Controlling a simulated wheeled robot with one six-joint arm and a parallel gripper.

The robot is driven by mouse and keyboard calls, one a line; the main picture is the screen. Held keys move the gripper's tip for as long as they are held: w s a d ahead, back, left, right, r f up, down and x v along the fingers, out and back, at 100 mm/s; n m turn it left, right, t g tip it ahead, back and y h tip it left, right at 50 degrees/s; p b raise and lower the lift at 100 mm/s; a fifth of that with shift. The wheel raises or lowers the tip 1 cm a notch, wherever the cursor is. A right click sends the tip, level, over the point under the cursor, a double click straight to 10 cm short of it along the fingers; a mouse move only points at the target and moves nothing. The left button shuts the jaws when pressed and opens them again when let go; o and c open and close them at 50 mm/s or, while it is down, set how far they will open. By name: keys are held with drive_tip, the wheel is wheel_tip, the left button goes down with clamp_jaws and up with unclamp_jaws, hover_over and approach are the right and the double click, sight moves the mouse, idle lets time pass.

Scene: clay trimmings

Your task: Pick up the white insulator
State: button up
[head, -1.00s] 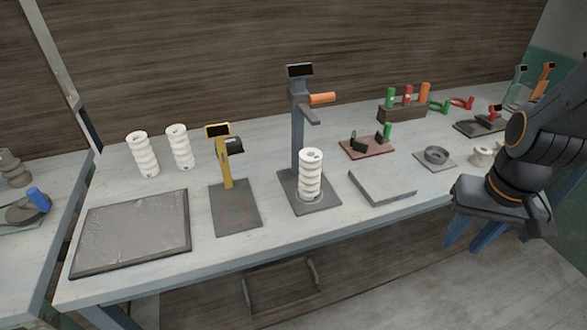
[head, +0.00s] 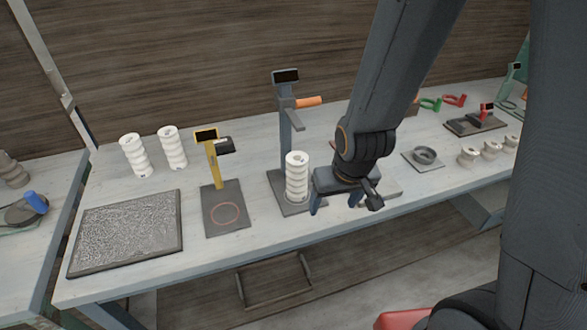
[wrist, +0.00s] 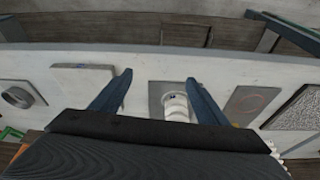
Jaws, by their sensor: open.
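A white ribbed insulator (head: 297,177) stands upright on the grey base of the lever stand (head: 286,130) in the head view. It also shows in the wrist view (wrist: 176,104), between my fingers in the picture and nearer the right one. My gripper (head: 334,205) is open and empty, just right of this insulator in the head view. Its two blue fingers show in the wrist view (wrist: 159,77). I cannot tell whether a finger touches the insulator. Two more white insulators stand at the back left, one outer (head: 135,155) and one inner (head: 172,148).
A yellow stand (head: 213,165) on a dark plate with a red ring is left of the lever stand. A dark-framed textured tray (head: 128,232) lies at the front left. A grey slab (wrist: 85,77) lies beside my fingers. A ring-shaped part (head: 424,156) sits farther right.

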sight(297, 178)
drive_tip(key=shift+n+t+y, duration=0.3)
drive_tip(key=shift+n+t, duration=0.1)
drive_tip(key=shift+n, duration=0.2)
drive_tip(key=a, duration=0.1)
drive_tip(key=a+f+p, duration=0.1)
drive_tip(key=a, duration=0.1)
drive_tip(key=a+f, duration=0.1)
drive_tip(key=shift+a, duration=0.3)
drive_tip(key=w+a+b, duration=0.1)
drive_tip(key=b, duration=0.1)
drive_tip(key=shift+w+f+b, duration=0.15)
drive_tip(key=shift+b, duration=0.25)
drive_tip(key=shift+w+a+b, duration=0.1)
drive_tip(key=shift+w+b, duration=0.25)
drive_tip(key=shift+b, duration=0.9)
drive_tip(key=shift+w+b, duration=0.2)
drive_tip(key=shift+b, duration=0.65)
drive_tip(key=b, duration=0.3)
drive_tip(key=shift+w+d, duration=0.2)
drive_tip(key=shift+w, duration=0.2)
